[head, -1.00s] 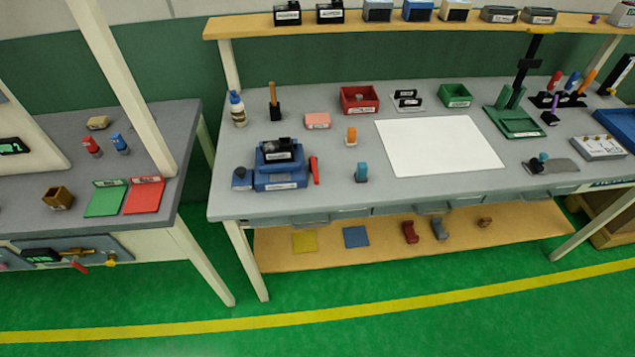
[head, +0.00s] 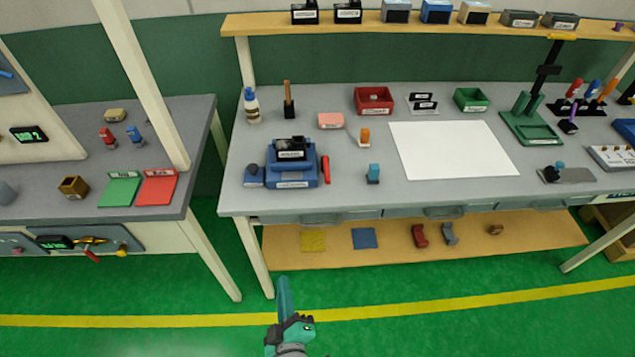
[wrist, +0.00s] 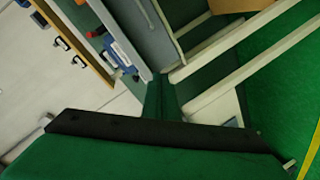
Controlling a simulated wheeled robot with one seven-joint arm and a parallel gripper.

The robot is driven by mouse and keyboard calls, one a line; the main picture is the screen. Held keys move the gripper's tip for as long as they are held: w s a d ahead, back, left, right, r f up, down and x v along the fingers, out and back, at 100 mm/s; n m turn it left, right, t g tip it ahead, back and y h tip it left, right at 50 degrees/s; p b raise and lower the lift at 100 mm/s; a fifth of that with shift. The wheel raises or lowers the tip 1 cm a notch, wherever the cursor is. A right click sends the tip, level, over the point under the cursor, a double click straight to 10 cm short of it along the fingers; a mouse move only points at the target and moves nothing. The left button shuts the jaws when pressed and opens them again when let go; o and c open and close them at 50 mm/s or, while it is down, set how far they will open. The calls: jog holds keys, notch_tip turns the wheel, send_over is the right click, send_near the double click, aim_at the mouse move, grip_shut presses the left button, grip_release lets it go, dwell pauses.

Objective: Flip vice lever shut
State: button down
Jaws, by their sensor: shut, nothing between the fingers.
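The blue vice (head: 292,168) sits at the left front of the workbench, with a black block between its jaws. Its red lever (head: 325,169) stands on the vice's right side, apart from my gripper. My gripper (head: 284,282) shows at the bottom of the head view, in front of the bench and below its top. It is shut and empty. In the wrist view the blue vice (wrist: 122,54) is beyond the fingers, turned on its side, with a small red part near it.
The workbench front edge (head: 400,210) with drawers lies between my gripper and the vice. A lower shelf (head: 390,240) holds mats and small parts. An orange clip (head: 364,136) and a teal-topped clip (head: 373,173) stand right of the lever. The left bench (head: 200,150) is close by.

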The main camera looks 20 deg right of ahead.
aim_at(326, 174)
jog(key=w+d+r+n+h, duration=0.1)
jog(key=w+d+r+h, duration=0.5)
jog(key=w+r, duration=0.5)
jog(key=w+d, duration=0.1)
jog(key=w, duration=0.2)
jog(key=shift+d+n, duration=0.3)
jog(key=shift+d, duration=0.05)
jog(key=x, duration=0.9)
jog(key=shift+d, duration=0.2)
jog(key=d, duration=0.3)
jog(key=shift+f, duration=0.3)
jog(key=shift+s+d+f, duration=0.1)
jog(key=shift+s+d, duration=0.1)
jog(key=shift+d, duration=0.35)
